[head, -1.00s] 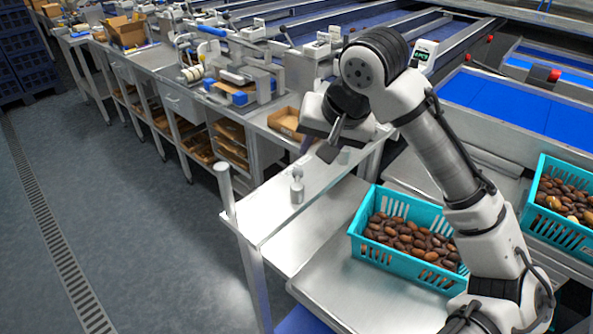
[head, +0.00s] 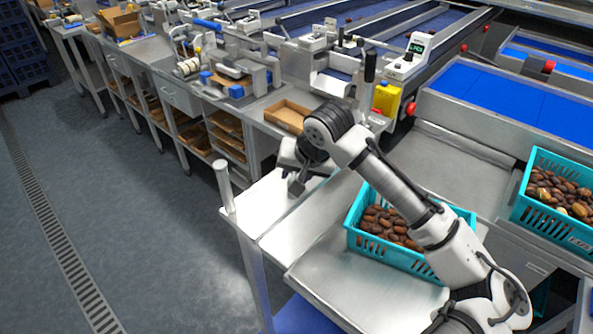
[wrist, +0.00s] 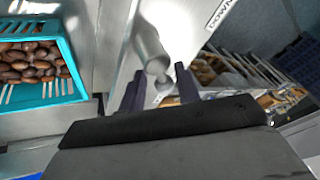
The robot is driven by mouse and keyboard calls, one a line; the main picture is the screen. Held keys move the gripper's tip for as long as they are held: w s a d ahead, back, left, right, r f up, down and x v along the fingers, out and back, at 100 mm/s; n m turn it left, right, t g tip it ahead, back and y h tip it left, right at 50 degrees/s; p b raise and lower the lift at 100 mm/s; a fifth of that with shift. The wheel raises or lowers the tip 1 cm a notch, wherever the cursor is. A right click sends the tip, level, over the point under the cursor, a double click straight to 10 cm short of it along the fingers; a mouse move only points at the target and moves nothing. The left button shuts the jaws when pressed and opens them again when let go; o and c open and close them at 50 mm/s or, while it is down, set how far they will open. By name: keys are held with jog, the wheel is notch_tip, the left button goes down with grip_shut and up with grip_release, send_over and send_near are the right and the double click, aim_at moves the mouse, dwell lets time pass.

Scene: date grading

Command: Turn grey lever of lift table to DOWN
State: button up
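The grey lever (wrist: 148,42) shows in the wrist view as a short rounded metal handle on a pale metal surface. A label (wrist: 222,13) with dark letters lies right of it, partly cut off by the frame edge. My gripper (wrist: 160,78) is open, its two dark fingers apart and pointing at the lever's near end. I cannot tell whether they touch it. The lift table's lower metal platform (head: 345,285) carries a teal crate (head: 385,257).
The teal crate holds brown dates and also shows in the wrist view (wrist: 68,52). Another teal crate (head: 545,228) stands at right. An upright metal post (head: 224,187) rises at the table's left corner. A cardboard tray (head: 288,115) lies behind. The floor at left is clear.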

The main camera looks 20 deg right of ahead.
grip_shut()
